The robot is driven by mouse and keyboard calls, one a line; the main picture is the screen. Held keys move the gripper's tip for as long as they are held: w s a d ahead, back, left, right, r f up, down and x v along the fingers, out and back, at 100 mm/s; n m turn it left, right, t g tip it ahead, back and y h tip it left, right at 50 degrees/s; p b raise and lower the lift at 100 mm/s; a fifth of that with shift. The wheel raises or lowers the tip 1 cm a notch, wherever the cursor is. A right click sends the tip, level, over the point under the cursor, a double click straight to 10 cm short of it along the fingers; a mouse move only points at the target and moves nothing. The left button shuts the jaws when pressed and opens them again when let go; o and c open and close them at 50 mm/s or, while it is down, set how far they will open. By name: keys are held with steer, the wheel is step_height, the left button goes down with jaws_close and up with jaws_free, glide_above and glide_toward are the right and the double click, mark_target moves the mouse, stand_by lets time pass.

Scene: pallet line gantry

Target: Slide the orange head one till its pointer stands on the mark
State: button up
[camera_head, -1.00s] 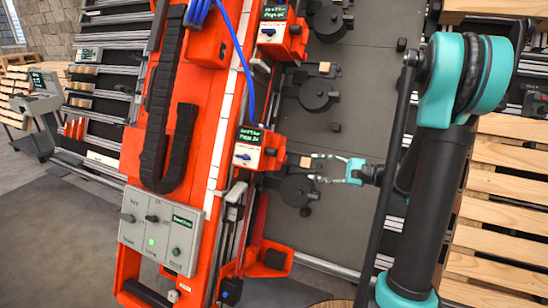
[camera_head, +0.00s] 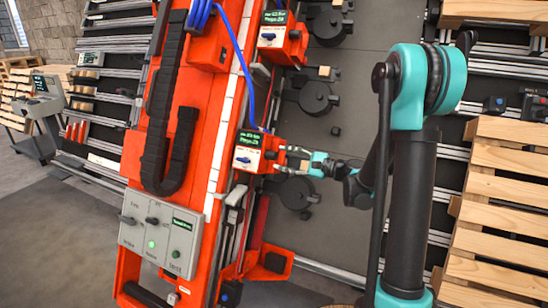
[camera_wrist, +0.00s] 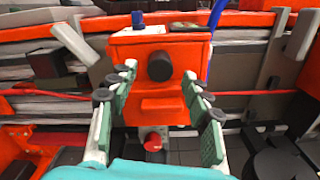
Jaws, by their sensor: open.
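The nearer orange head (camera_head: 250,152) sits on the orange gantry beam, with a small green-lit display and a blue knob on top. It fills the middle of the wrist view (camera_wrist: 160,95), with a round black knob (camera_wrist: 160,66) facing me. My gripper (camera_head: 288,157) is open at the head's right side. In the wrist view my gripper (camera_wrist: 160,85) has its two padded fingers to the left and right of the head's front face; I cannot tell whether they touch it. I cannot make out the head's pointer or the mark.
A second orange head (camera_head: 278,38) stands farther up the beam. A pale strip (camera_head: 229,115) runs along the beam. A blue cable (camera_head: 243,75) hangs down to the nearer head. A grey control panel (camera_head: 160,232) is at lower left. Black round fixtures (camera_head: 295,192) lie close under my gripper.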

mark_target(276, 156)
steer(key=shift+x, duration=2.1)
jaws_close()
